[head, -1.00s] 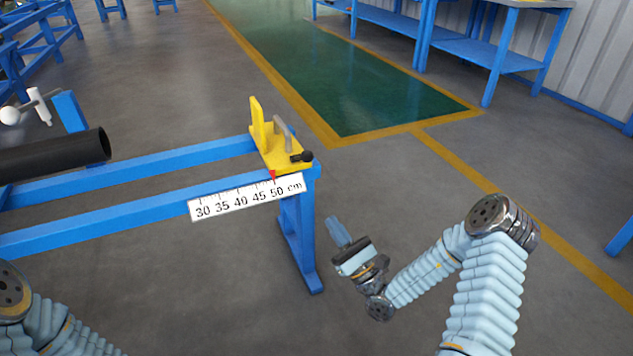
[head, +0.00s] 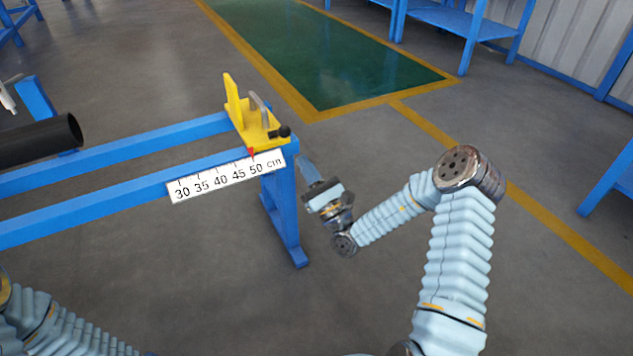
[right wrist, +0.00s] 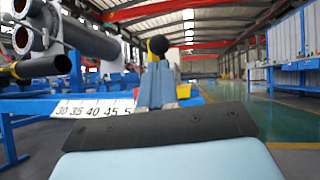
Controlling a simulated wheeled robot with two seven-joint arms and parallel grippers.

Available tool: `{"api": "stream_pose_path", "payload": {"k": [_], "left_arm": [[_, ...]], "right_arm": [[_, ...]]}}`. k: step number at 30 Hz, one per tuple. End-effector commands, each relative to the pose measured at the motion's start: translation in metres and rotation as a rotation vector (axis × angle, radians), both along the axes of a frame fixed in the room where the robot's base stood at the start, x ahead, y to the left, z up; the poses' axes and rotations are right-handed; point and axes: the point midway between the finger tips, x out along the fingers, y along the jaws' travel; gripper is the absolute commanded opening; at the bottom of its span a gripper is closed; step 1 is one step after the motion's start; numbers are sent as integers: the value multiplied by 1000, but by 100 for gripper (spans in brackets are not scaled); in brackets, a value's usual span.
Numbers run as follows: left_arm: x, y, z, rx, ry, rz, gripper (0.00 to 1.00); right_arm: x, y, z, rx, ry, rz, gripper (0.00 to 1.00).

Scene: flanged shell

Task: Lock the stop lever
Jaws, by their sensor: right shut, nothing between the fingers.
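The yellow stop (head: 250,127) sits at the right end of the blue rails, with an upright plate and a grey bar. Its lever with a black knob (head: 284,131) points to the right at the stop's near edge. A red pointer (head: 251,152) on the stop is near the 50 mark of the white scale (head: 226,177). My right gripper (head: 306,162) is shut and empty, below and right of the knob and apart from it. In the right wrist view the black knob (right wrist: 158,45) shows just above the fingertips (right wrist: 156,68). My left gripper is out of view; only part of my left arm shows.
A black pipe (head: 35,141) lies at the left above the blue rails (head: 120,154). A blue leg (head: 285,220) stands under the rail end, close to my right gripper. Blue benches (head: 450,22) stand at the back right. The floor right of the stop is clear.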

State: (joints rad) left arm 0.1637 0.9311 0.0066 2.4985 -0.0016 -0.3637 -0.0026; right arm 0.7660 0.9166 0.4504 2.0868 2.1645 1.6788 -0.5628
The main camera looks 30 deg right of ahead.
Motion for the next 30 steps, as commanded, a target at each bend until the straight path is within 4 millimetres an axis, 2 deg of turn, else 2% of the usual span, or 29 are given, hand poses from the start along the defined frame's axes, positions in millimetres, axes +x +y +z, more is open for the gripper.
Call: {"api": "stream_pose_path", "payload": {"k": [4, 10, 25, 30], "left_arm": [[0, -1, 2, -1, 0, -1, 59], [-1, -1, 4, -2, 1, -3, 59], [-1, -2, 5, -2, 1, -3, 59], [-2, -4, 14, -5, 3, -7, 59]], "right_arm": [[22, 6, 17, -1, -3, 1, 0], [39, 9, 29, 0, -1, 0, 0], [43, 9, 33, 0, 2, 0, 0], [44, -3, 40, -2, 32, -2, 0]]}}
